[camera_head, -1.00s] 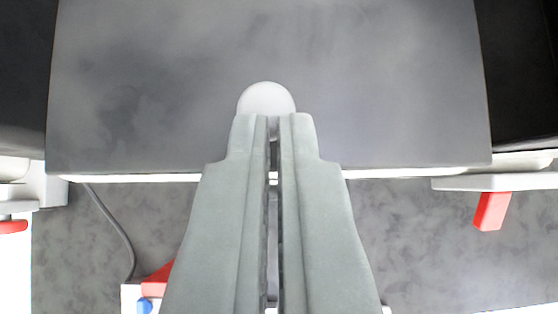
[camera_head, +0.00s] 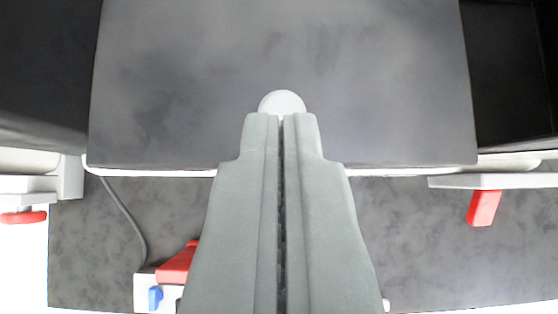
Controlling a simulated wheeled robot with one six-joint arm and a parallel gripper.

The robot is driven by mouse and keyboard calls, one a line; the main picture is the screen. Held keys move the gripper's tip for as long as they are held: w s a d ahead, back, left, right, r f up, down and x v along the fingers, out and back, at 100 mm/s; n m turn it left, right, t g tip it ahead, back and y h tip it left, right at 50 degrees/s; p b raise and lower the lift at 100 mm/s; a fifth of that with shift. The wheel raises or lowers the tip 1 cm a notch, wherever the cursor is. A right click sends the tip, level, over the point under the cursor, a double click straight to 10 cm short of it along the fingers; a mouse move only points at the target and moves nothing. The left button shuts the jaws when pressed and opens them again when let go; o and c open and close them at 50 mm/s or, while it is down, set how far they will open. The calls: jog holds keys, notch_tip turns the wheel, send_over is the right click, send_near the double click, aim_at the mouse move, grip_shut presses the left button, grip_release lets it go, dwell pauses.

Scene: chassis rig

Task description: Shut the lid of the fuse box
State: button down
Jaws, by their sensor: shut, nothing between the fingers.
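A large dark grey panel (camera_head: 200,90), which looks like the fuse box lid, fills the upper middle of the view. A round pale knob (camera_head: 282,102) sits near its lower edge. My gripper (camera_head: 281,118) is shut and empty. Its fingertips are at the knob's lower side and overlap it in the picture; I cannot tell whether they touch. The fingers hide part of the panel's lower edge. How far the lid stands open cannot be told from this view.
Dark open recesses lie left (camera_head: 40,70) and right (camera_head: 510,75) of the panel. A red lever (camera_head: 483,208) hangs at the right. A red piece (camera_head: 178,264) with a blue part is at the lower left, near a grey cable (camera_head: 128,220).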

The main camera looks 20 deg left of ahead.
jog(key=shift+s+d+f, duration=1.4)
jog(key=shift+s+d, duration=0.5)
jog(key=shift+s, duration=2.25)
jog(key=s+a+r+m+t+h, duration=0.1)
jog(key=s+a+r, duration=0.1)
jog(key=s+r, duration=0.65)
jog(key=s+a+r+t, duration=0.1)
jog(key=s+a+r, duration=0.15)
jog(key=r, duration=1.05)
jog(key=s+a+r+m+t+h, duration=0.1)
jog(key=s+a+r, duration=0.1)
jog(key=s+r, duration=0.6)
jog(key=s+a+r+m+t, duration=0.1)
jog(key=s+r+t, duration=0.2)
jog(key=s+r, duration=0.8)
jog(key=s+a+r+m+t+h, duration=0.1)
jog(key=s+r+t, duration=0.2)
jog(key=s+r, duration=0.8)
jog(key=s, duration=0.3)
jog(key=shift+a, duration=0.4)
